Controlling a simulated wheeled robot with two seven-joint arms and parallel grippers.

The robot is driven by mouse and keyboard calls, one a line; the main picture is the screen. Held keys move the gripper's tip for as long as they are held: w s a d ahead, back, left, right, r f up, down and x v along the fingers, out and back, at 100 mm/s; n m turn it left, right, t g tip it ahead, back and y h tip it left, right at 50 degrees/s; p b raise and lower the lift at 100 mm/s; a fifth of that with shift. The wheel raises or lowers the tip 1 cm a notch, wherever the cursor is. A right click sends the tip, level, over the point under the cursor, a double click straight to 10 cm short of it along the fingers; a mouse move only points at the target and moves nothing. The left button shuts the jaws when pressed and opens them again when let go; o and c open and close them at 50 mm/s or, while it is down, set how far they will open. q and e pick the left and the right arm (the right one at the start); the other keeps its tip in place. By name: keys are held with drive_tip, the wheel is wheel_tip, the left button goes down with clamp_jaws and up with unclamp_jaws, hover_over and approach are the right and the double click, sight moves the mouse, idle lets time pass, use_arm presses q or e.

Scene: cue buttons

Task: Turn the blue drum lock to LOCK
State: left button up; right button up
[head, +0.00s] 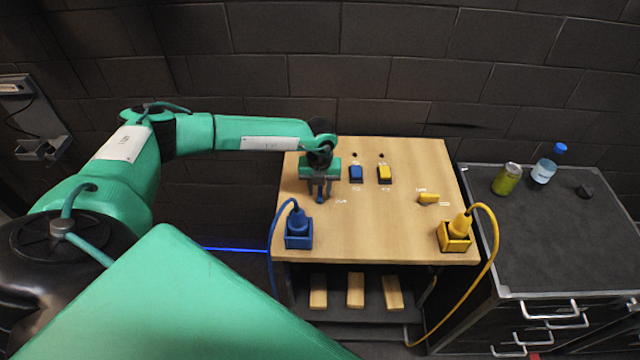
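The blue drum lock (320,199) is on the left part of the wooden table top, and only a small blue part of it shows. My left gripper (320,192) points down over it, with its fingers at the lock and hiding most of it. I cannot tell whether the fingers press on the lock or stand apart around it. Small white lettering (341,201) lies to the right of the lock, too small to read. My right gripper is not in view.
The table (370,235) also bears a blue button (356,174), a yellow button (385,174), a yellow drum lock (429,197), a blue plug (298,222) and a yellow plug (460,225) with cables. A dark cabinet (545,240) at right holds a can (507,179) and bottle (544,171).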

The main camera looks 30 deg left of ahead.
use_arm(q)
clamp_jaws()
drive_tip(key=shift+w+f+m+b, duration=0.1)
drive_tip(key=shift+f+m+b, duration=0.1)
drive_tip(key=shift+m+b, duration=0.45)
drive_tip(key=m+b, duration=0.4)
drive_tip(key=b, duration=0.1)
drive_tip(key=m+b, duration=0.5)
drive_tip(key=b, duration=0.1)
drive_tip(key=m+b, duration=0.4)
drive_tip(key=b, duration=0.1)
drive_tip(key=shift+d+m, duration=0.25)
drive_tip(key=shift+d, duration=0.15)
drive_tip(key=shift+d+r+m+b, duration=0.1)
drive_tip(key=shift+r+m+b, duration=0.05)
drive_tip(key=shift+m+b, duration=0.65)
drive_tip(key=shift+r+m+b, duration=0.1)
drive_tip(key=shift+m+b, duration=0.7)
